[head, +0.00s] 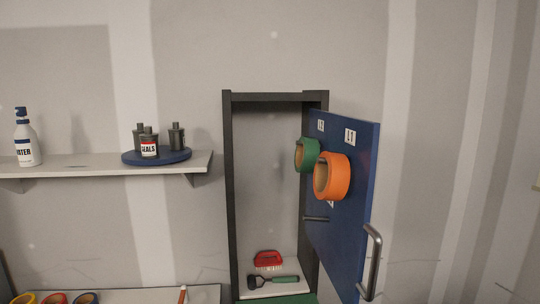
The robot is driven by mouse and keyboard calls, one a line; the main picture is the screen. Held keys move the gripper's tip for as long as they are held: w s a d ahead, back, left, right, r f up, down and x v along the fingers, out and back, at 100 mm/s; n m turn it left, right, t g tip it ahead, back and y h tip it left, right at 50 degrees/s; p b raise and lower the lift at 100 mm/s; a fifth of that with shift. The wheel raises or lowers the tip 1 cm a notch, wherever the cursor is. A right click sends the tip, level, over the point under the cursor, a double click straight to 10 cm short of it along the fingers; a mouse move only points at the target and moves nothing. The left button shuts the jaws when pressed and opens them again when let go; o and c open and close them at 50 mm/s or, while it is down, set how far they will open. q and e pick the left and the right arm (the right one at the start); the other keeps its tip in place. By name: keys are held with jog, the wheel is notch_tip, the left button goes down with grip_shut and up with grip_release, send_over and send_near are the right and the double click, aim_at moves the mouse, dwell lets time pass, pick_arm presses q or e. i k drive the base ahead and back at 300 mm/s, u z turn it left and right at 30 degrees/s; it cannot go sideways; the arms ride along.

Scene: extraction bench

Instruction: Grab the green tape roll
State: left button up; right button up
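The green tape roll (307,154) hangs on the inner face of the open blue cabinet door (345,215), near its upper part. An orange tape roll (332,177) hangs on the same door, to the right of and slightly lower than the green one, and partly overlaps its right edge. How the rolls are held on the door is hidden. Neither of my grippers shows in the head view.
The dark-framed cabinet (228,200) holds a red brush (268,259) and a green-handled tool (285,280). The door's grey handle (374,262) sticks out at right. A wall shelf (85,166) carries a bottle (26,142) and a blue round tray (130,158) with dark bottles.

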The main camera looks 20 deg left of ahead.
aim_at(306, 156)
jog(key=u, duration=0.6)
jog(key=i, duration=0.35)
jog(key=u, duration=0.15)
